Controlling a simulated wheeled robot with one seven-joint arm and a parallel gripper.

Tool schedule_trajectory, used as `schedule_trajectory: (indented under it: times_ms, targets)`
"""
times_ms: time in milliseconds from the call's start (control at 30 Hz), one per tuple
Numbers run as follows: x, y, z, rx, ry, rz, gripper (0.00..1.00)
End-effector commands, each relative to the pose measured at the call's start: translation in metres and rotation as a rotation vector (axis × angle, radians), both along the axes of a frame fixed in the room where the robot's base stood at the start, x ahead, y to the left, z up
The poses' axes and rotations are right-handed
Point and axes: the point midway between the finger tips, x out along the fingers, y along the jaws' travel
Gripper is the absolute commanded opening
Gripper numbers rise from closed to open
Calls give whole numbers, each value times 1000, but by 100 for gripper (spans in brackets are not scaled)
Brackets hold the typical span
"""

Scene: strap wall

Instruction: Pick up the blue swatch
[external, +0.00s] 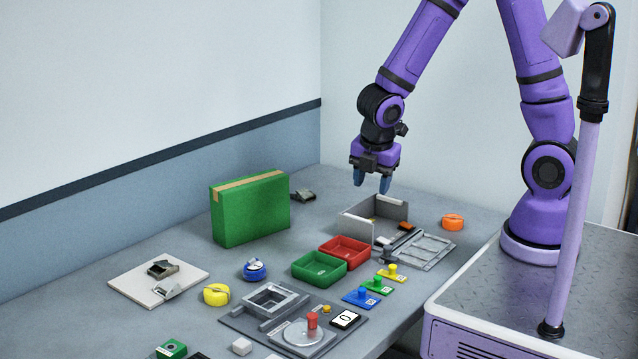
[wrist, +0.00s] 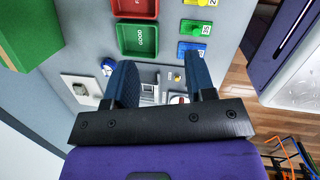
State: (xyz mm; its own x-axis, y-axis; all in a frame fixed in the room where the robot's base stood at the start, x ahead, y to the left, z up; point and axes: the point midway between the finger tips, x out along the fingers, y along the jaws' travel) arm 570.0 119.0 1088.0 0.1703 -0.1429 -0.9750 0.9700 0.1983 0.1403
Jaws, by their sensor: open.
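The blue swatch (external: 361,299) is a flat blue plate with a blue knob and a small white label. It lies on the table at the near end of a row with a green swatch (external: 377,287) and a yellow swatch (external: 391,274). In the wrist view the blue swatch (wrist: 185,48) shows just beyond the right fingertip, which may cover part of it. My gripper (external: 371,182) is open and empty, with blue fingers pointing down, high above the table and farther back than the swatch. It also shows in the wrist view (wrist: 160,72).
A red tray (external: 345,240) and a green tray (external: 320,257) stand left of the swatches. A grey open box (external: 352,225) is below my gripper. A tall green box (external: 250,210) stands at the left. A grey fixture (external: 240,318) lies in front. The table edge is close to the swatches' right.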

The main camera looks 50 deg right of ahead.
Motion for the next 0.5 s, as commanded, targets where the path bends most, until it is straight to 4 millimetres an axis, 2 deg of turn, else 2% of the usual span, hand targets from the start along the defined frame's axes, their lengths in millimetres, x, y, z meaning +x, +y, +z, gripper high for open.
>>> schedule_trajectory:
  times_ms: [33, 200, 333, 500]
  targets:
    - [-4, 13, -16, 2, 35, 76, 50]
    - [-20, 52, -58, 29, 122, 327, 50]
    - [-34, 76, -81, 58, 172, 472, 50]
    - [-46, 92, -96, 84, 205, 577, 50]
